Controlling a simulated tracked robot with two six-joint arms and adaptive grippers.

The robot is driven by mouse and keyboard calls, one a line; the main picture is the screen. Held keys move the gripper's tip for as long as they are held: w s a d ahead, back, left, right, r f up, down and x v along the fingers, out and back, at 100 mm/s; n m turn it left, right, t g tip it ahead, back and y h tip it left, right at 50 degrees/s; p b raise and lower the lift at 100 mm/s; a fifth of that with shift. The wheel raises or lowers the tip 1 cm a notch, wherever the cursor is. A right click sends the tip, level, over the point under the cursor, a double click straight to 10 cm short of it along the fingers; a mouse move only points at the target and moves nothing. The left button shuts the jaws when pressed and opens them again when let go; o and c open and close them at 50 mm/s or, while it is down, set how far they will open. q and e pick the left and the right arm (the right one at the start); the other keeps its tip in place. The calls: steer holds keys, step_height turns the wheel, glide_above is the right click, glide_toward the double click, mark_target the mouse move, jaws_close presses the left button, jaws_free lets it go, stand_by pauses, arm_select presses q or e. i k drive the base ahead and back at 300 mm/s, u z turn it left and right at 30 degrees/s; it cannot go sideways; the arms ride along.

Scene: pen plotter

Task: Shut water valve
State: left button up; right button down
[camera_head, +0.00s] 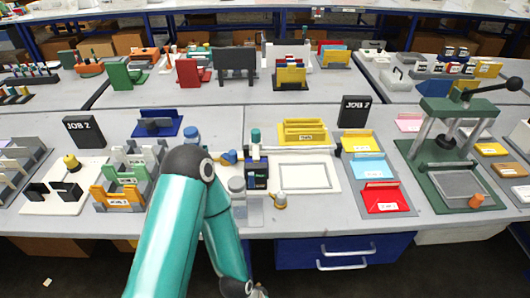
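No part is plainly marked as the water valve. A small blue fitting (229,157) stands at the middle of the near bench, just right of my arm's elbow. It is too small to tell its handle position. A small brass-coloured piece (280,201) lies near the bench's front edge. A teal arm of mine, apparently the left, rises from the bottom, bends over the bench front and folds back down. Its wrist is at the bottom edge, and its gripper is cut off below. My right arm and gripper are out of view. The arm hides part of the bench.
A white plate (332,186) with a yellow holder (303,132) lies right of the fitting. Red (386,199) and light blue (367,168) trays are farther right, before a green press (455,108). A blue-capped bottle (192,136) stands behind the elbow. Bare bench front lies around (320,218).

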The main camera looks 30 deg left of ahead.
mark_target(231, 157)
steer(key=z, duration=0.55)
steer(key=k, duration=1.5)
steer(key=u, duration=0.65)
steer(key=i, duration=0.95)
steer(key=u, duration=0.05)
